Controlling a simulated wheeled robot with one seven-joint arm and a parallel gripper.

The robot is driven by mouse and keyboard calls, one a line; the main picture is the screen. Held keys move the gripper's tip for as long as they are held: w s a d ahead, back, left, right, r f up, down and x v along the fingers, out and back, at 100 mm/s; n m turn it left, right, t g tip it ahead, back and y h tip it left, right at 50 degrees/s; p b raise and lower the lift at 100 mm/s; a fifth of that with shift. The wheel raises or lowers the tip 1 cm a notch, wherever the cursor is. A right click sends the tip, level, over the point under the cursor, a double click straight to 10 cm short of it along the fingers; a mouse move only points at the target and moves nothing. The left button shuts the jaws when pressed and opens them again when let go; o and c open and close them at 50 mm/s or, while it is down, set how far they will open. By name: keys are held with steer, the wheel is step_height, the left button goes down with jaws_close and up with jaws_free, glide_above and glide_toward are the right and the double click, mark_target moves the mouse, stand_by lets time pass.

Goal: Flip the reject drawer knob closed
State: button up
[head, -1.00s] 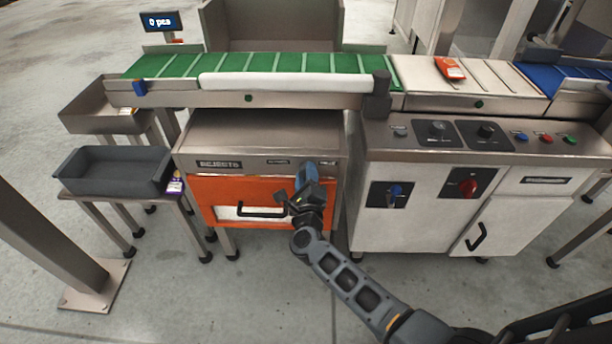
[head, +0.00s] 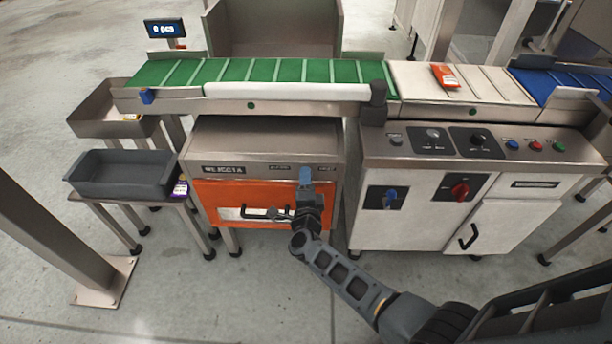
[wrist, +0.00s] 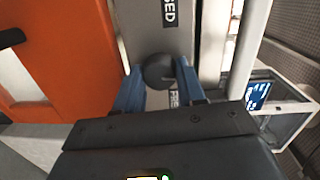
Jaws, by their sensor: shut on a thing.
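The reject drawer (head: 236,197) has an orange front with a black handle and sits under a grey panel marked REJECTS. A dark round knob (wrist: 160,70) is on that grey panel in the wrist view, between labels that are partly covered. My gripper (head: 305,176) is at the right end of the panel in the head view. The wrist view shows my gripper's blue fingers (wrist: 158,92) shut on the knob, one on each side. In the head view the knob is hidden behind my gripper.
To the right stands a white cabinet (head: 425,222) with a blue switch, a red switch and several buttons. A green conveyor (head: 270,71) runs above the drawer. A dark tray (head: 122,175) rests on a stand to the left. The floor in front is clear.

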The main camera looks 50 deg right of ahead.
steer(key=shift+n+g+p, duration=0.5)
steer(key=shift+n+p, duration=1.75)
steer(key=shift+n, duration=2.55)
steer(key=o, duration=1.1)
steer(key=shift+c, duration=0.2)
steer(key=p+v, duration=0.2)
steer(key=v, duration=0.5)
steer(key=shift+s+a, duration=0.2)
steer(key=shift+a, duration=0.15)
steer(key=shift+f, duration=0.1)
